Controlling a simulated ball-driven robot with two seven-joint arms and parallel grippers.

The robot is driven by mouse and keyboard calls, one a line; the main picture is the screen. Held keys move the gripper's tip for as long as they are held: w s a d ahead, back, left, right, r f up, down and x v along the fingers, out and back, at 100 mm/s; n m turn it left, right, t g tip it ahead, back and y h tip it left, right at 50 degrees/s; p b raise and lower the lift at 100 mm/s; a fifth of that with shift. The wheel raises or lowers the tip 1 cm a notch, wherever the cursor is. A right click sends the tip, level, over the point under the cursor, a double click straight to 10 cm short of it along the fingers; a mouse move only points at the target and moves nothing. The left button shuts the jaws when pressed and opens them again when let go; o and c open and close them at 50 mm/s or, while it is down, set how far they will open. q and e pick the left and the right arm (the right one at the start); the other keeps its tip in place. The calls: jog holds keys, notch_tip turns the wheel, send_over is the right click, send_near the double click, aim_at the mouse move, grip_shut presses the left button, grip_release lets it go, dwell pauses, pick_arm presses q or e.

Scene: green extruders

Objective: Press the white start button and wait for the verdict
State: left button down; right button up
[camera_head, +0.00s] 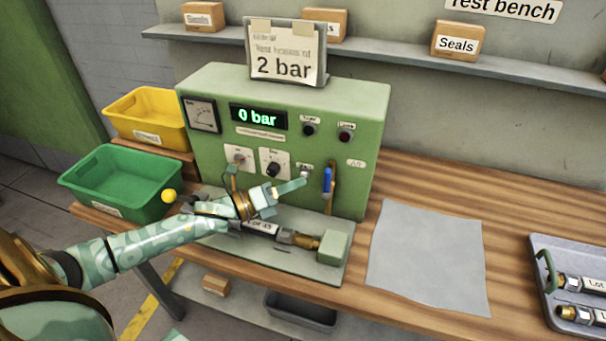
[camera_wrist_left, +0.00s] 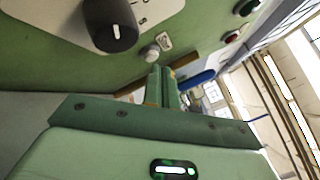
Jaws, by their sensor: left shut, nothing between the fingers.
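The green test panel (camera_head: 365,110) stands on the bench, and its display (camera_head: 258,117) reads 0 bar. The small whitish start button (camera_wrist_left: 150,53) shows in the left wrist view beside a small label, right of a black knob (camera_wrist_left: 112,28). In the head view my gripper's tips mostly cover that spot. My left gripper (camera_head: 303,181) is shut and empty, its tips close to the button; I cannot tell whether they touch it. Its fingers also show in the left wrist view (camera_wrist_left: 162,78). A hose labelled as a lot (camera_head: 259,228) lies in the fixture below my gripper. My right gripper is out of view.
A blue-handled lever (camera_head: 328,181) sits just right of my gripper. Two round lamps (camera_head: 345,137) look unlit. Green (camera_head: 125,175) and yellow (camera_head: 150,110) bins stand at left. A grey mat (camera_head: 425,255) lies bare at right, beside a tray (camera_head: 549,244) with hoses.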

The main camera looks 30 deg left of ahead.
pick_arm(q)
jog(key=shift+s, duration=0.35)
jog(key=s+p, duration=0.1)
jog(key=s, duration=0.1)
jog(key=s+d+p, duration=0.1)
jog(key=s+p, duration=0.1)
jog(key=shift+s+d+r, duration=0.1)
jog(key=shift+r, duration=0.05)
jog(key=shift+s, duration=0.35)
jog(key=shift+d, duration=0.1)
